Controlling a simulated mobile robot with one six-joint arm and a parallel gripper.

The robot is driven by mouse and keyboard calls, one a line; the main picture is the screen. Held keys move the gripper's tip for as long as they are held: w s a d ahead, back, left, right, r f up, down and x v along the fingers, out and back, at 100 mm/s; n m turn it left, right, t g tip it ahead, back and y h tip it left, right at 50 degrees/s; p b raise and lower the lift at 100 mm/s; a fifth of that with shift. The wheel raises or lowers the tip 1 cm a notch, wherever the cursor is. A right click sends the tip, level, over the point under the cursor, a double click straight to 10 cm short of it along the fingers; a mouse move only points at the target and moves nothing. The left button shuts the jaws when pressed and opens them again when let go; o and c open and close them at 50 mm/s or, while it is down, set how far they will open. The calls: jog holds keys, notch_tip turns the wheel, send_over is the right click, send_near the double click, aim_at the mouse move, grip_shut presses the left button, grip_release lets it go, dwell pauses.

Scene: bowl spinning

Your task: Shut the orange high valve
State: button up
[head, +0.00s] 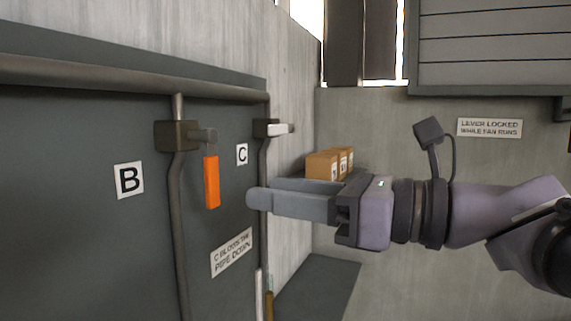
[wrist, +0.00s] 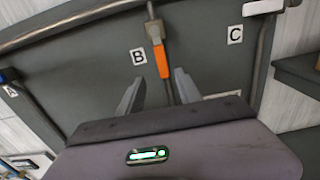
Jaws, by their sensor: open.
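The orange valve lever (head: 211,182) hangs straight down from a dark valve body (head: 177,136) on the pipe beside label B. It lies roughly along the pipe. In the wrist view the orange lever (wrist: 162,60) shows ahead, its lower end close to the gap between my fingertips. My gripper (head: 258,199) is open and empty, pointing left at the panel, to the right of the lever in the head view. The wrist view shows both fingers of my gripper (wrist: 160,76) apart, with the lever and pipe seen between them. I cannot tell the exact distance to the lever.
A white lever (head: 281,129) sticks out sideways by label C. A thick horizontal pipe (head: 90,77) runs above the valves. Signs read "C blows the pipe down" (head: 232,252) and "Lever locked while fan runs" (head: 490,127). Boxes (head: 322,166) stand behind my gripper.

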aim_at(207, 184)
jog(key=p+x, duration=0.2)
jog(key=x, duration=1.2)
jog(key=shift+w, duration=0.1)
jog(key=shift+w+d, duration=0.15)
jog(key=shift+w, duration=0.1)
jog(key=shift+s, duration=0.1)
grip_shut()
dwell(0.3)
